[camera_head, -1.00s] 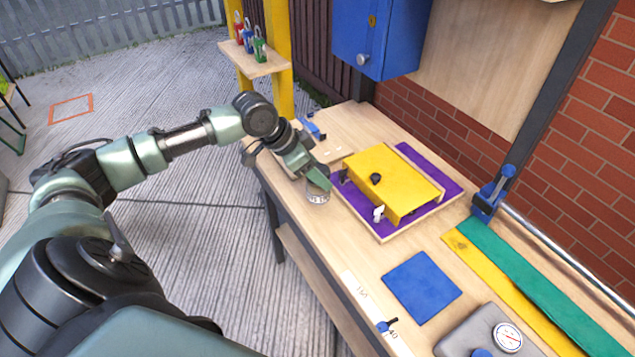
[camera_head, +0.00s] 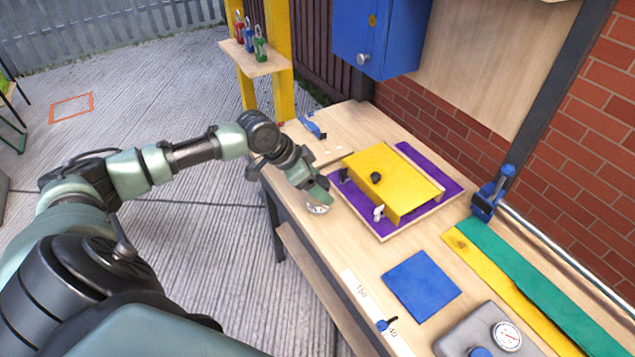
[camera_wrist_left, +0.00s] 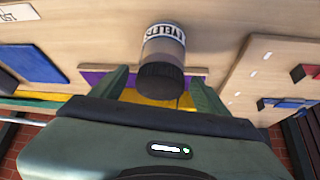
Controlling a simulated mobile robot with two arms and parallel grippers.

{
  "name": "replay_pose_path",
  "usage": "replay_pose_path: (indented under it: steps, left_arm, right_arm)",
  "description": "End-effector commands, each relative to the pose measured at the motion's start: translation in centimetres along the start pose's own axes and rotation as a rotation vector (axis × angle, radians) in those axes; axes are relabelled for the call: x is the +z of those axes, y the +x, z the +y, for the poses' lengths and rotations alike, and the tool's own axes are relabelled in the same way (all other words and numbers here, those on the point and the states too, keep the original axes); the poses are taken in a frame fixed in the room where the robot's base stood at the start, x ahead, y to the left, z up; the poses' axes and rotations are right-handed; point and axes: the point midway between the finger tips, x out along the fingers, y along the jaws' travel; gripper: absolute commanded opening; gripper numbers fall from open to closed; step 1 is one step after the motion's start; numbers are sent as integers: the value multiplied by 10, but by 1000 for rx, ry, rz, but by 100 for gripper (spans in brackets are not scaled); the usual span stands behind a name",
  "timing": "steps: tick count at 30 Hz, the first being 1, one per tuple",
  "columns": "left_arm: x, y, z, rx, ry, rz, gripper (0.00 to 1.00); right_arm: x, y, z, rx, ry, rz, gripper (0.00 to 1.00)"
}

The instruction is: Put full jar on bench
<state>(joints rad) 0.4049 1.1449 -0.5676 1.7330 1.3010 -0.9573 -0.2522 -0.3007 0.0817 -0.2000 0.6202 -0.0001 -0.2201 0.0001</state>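A clear jar (camera_head: 318,208) stands near the front edge of the wooden bench (camera_head: 345,245), partly hidden by my left gripper (camera_head: 318,196). In the left wrist view the jar (camera_wrist_left: 163,48) has a dark lid, a white label band and brownish contents. My left gripper's fingers (camera_wrist_left: 158,92) are open, one on each side of the jar's lid end, with small gaps visible. The gripper comes at the jar from above at a tilt. My right gripper is not in view.
A yellow box-like cover (camera_head: 395,180) on a purple board (camera_head: 360,217) lies just right of the jar. A blue square (camera_head: 422,287) lies nearer. A shelf with padlocks (camera_head: 255,68) and a blue cabinet (camera_head: 375,35) are behind. Bare bench lies around the jar.

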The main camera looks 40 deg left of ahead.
Motion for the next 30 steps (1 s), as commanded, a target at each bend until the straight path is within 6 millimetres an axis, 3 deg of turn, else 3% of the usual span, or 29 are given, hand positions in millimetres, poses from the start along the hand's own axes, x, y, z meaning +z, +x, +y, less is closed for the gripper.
replay_pose_path:
  steps: [7, 15, 21, 30]
  left_arm:
    - [0, -18, -2, -4, 1, -2, 75]
    - [1, -76, -2, -5, 2, -5, 75]
    - [0, -107, -2, -3, 0, -3, 75]
    - [-2, -122, 0, 0, 0, 0, 75]
  right_arm:
    - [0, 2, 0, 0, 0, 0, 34]
    - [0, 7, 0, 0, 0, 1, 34]
    - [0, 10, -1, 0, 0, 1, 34]
    - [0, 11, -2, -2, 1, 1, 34]
